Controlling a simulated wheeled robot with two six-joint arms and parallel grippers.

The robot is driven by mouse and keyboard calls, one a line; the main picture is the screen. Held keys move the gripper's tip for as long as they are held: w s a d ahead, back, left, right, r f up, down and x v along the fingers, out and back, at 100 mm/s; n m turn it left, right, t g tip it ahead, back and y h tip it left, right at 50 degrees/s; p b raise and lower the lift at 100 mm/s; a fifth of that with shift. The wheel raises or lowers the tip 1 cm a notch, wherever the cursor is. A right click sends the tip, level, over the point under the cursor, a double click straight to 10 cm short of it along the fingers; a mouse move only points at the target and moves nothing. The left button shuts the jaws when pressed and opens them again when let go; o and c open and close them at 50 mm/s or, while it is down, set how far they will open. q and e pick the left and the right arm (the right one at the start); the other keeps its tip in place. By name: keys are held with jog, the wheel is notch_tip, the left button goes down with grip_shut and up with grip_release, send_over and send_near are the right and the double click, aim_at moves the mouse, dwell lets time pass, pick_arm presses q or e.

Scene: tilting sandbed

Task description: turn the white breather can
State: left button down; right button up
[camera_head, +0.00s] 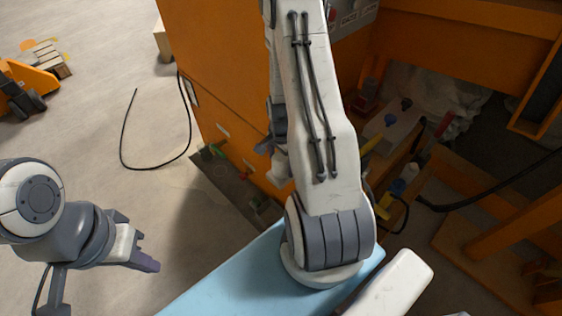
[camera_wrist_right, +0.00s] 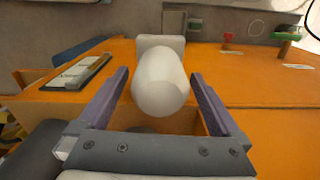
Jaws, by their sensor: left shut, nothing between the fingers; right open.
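The white breather can (camera_wrist_right: 160,84) shows in the right wrist view as a smooth, rounded white body in front of a pale block on the orange machine. My right gripper (camera_wrist_right: 160,74) is open, with one purple finger on each side of the can in that view. A gap shows between the can and each finger, and how deep it sits between them is hard to tell. In the head view my right arm hides most of that area. My left gripper (camera_head: 146,264) is shut and empty, low at the left over the floor, away from the can.
The orange machine (camera_head: 215,70) fills the upper middle of the head view. A black cable (camera_head: 124,130) lies on the floor at left. In the wrist view a slotted plate (camera_wrist_right: 78,72) lies left of the can, with red (camera_wrist_right: 228,40) and green (camera_wrist_right: 287,36) fittings at right.

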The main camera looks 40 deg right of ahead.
jog(key=c, duration=1.3)
jog(key=shift+o, duration=0.2)
jog(key=n+p, duration=0.1)
jog(key=n, duration=0.3)
jog(key=shift+r+n+p, duration=0.1)
jog(key=shift+n+p, duration=0.3)
jog(key=n+p, duration=0.1)
jog(key=n, duration=0.4)
jog(key=shift+n, duration=0.4)
jog(key=o, duration=1.3)
jog(key=shift+c, duration=0.2)
